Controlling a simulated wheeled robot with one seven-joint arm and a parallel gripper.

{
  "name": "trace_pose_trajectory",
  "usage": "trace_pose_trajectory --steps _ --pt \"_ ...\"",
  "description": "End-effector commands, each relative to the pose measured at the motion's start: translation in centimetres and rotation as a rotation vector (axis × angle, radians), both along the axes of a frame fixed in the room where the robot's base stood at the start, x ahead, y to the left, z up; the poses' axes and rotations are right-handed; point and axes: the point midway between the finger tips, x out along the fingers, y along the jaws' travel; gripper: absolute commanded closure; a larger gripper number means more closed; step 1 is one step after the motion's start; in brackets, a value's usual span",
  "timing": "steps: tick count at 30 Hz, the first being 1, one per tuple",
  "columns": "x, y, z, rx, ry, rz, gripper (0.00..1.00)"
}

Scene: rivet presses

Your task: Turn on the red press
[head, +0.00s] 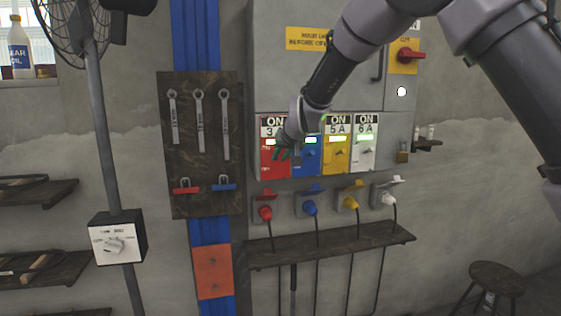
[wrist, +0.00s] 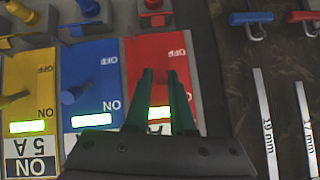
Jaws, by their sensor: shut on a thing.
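The red switch panel (head: 268,165), labelled ON and 3, is at the left end of a row of coloured panels on the grey cabinet. Its indicator window is lit, and in the wrist view the lit strip (wrist: 160,112) shows between my fingers. My gripper (head: 282,153) is at this panel, its dark green fingers (wrist: 163,78) reaching over the red face (wrist: 180,48). It is shut on the red switch lever, which the fingers mostly hide. No red press is in view.
Blue (head: 308,165), yellow (head: 335,163) and white (head: 365,158) panels sit close to the right, all lit. Plugs with cables, including the red plug (head: 265,212), are below. A wrench board (head: 180,200) is left; a fan pole (head: 100,150) stands further left.

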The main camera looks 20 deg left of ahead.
Motion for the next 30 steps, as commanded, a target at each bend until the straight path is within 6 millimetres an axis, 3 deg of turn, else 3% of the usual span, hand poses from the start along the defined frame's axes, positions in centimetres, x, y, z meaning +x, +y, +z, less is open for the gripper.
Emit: trace_pose_trajectory --steps 12,29,30 --pt "0.53 0.32 1.12 -0.09 0.147 0.0 1.0" --pt "0.61 0.33 1.23 -0.104 0.171 -0.001 1.0" --pt "0.61 0.34 1.24 -0.104 0.171 -0.001 0.7"
